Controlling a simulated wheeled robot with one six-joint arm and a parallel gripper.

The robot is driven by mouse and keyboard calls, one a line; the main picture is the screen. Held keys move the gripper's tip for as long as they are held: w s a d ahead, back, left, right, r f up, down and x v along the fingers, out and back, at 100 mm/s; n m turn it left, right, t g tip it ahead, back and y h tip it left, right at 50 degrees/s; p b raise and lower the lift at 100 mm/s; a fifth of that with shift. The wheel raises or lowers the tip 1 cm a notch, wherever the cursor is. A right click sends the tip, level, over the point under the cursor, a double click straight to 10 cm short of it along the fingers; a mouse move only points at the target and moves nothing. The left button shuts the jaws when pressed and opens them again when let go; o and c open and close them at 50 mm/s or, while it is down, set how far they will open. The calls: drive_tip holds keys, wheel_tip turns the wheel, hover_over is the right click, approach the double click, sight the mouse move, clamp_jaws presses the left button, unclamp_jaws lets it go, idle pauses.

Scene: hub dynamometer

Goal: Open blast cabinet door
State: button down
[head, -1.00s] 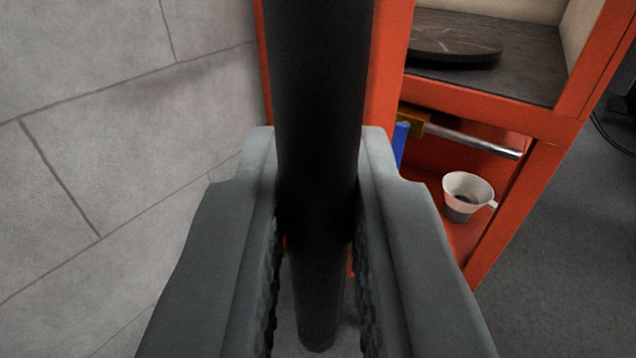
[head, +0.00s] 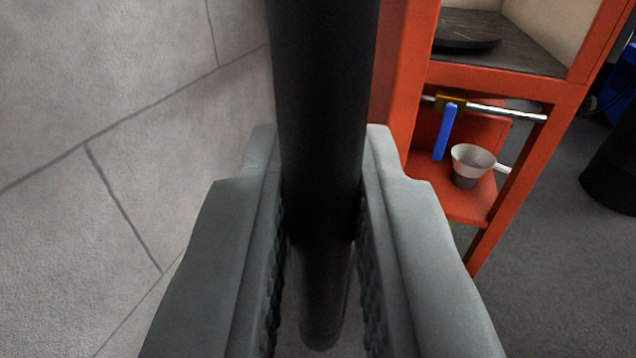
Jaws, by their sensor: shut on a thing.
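A thick black upright bar (head: 322,90), which looks like the door handle of the blast cabinet, runs down the middle of the head view. My gripper (head: 322,215) is shut on this bar, one grey finger on each side. The orange cabinet (head: 400,95) stands behind and to the right, with its inside showing. The upper compartment has a dark floor with a round dark disc (head: 465,42) on it. The door panel itself is hard to make out behind the bar and fingers.
In the lower orange compartment are a white cup (head: 473,160), a blue lever (head: 445,132) and a metal rod (head: 505,113). Grey floor (head: 560,270) is clear at lower right; a black round object (head: 612,170) stands at the right edge.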

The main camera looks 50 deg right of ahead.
drive_tip(key=shift+w+a, duration=0.5)
drive_tip(key=shift+w, duration=0.15)
drive_tip(key=c, duration=1.5)
unclamp_jaws()
drive_tip(key=shift+a, duration=0.1)
drive_tip(key=v, duration=1.7)
drive_tip(key=shift+s, duration=0.15)
